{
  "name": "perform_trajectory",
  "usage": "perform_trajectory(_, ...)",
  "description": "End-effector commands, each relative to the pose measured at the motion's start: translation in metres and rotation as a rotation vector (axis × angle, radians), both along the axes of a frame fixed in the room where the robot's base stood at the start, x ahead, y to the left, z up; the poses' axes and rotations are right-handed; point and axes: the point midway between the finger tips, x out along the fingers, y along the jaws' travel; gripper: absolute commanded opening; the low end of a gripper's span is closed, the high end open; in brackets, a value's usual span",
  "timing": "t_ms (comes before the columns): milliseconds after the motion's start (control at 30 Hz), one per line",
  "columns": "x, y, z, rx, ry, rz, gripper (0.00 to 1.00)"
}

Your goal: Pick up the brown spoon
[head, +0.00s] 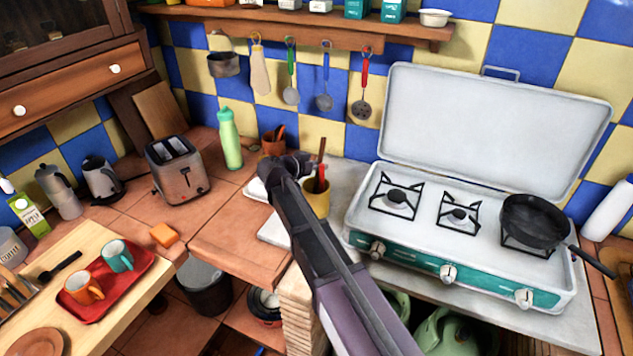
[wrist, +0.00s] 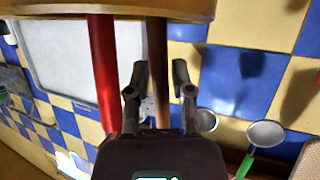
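The brown spoon's handle (head: 321,150) stands up out of a yellow cup (head: 317,204) on the counter left of the stove. Its lower end is hidden in the cup. A red handle (head: 320,182) stands in the same cup. My gripper (head: 300,163) is beside these handles in the head view. In the wrist view, my gripper (wrist: 161,76) is open, with one finger on each side of the brown handle (wrist: 157,48). A gap shows at the right finger; contact at the left is unclear. The red handle (wrist: 103,65) is outside the left finger.
The open stove (head: 455,225) with a black pan (head: 533,220) stands close on the right. Behind are a terracotta pot (head: 273,147) and a green bottle (head: 230,140). Utensils hang on the wall, including a red-handled one (head: 363,85). Bare tiled counter (head: 235,240) lies to the left.

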Motion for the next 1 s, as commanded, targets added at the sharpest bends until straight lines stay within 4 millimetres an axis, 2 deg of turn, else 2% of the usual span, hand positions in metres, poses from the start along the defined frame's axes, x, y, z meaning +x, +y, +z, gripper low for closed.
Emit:
perform_trajectory(200,-0.0004,0.0010,0.0000,0.000,0.000,0.001,0.30)
perform_trajectory(267,-0.0004,0.0010,0.0000,0.000,0.000,0.001,0.15)
perform_trajectory(300,-0.0004,0.0010,0.0000,0.000,0.000,0.001,0.03)
perform_trajectory(333,-0.0004,0.0010,0.0000,0.000,0.000,0.001,0.00)
perform_trajectory(767,-0.0002,0.0009,0.0013,0.000,0.000,0.001,0.00)
perform_trajectory(1000,-0.0002,0.0009,0.0099,0.000,0.000,0.001,0.00)
